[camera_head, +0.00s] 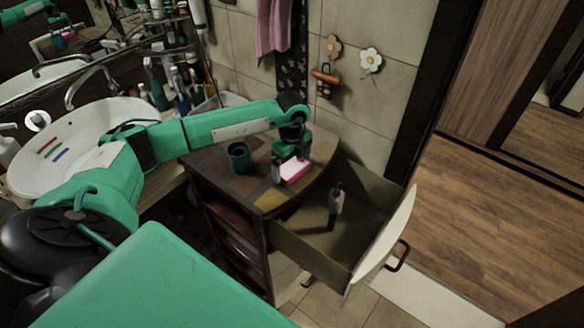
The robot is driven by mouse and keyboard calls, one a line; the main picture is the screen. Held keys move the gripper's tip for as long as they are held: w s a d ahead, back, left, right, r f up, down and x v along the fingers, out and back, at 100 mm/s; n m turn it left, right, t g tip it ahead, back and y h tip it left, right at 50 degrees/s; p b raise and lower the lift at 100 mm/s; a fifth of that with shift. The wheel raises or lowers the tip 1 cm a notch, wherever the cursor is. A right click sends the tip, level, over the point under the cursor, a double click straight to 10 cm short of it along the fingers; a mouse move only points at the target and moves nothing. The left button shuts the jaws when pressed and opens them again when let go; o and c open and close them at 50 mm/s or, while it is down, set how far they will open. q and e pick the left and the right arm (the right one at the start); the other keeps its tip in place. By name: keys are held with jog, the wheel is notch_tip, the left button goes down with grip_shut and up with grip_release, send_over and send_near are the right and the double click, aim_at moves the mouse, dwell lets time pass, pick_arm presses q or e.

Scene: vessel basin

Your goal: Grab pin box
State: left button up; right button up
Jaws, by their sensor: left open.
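A small pink and white box (294,171), which seems to be the pin box, sits on the cabinet top near its right front edge. My left gripper (285,160) points down right at the box, at its back left side. It is open; its fingers are partly hidden, and I cannot tell whether they touch the box. My right gripper is out of view.
A dark cup (239,157) stands on the cabinet top (215,167), left of the box. An open drawer (310,240) with a small bottle (336,198) juts out below. A white sink (75,140) is at the left. A tiled wall rises behind.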

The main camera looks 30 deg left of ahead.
pick_arm(q)
jog(key=c, duration=0.6)
jog(key=shift+c, duration=0.3)
jog(key=shift+r, duration=0.1)
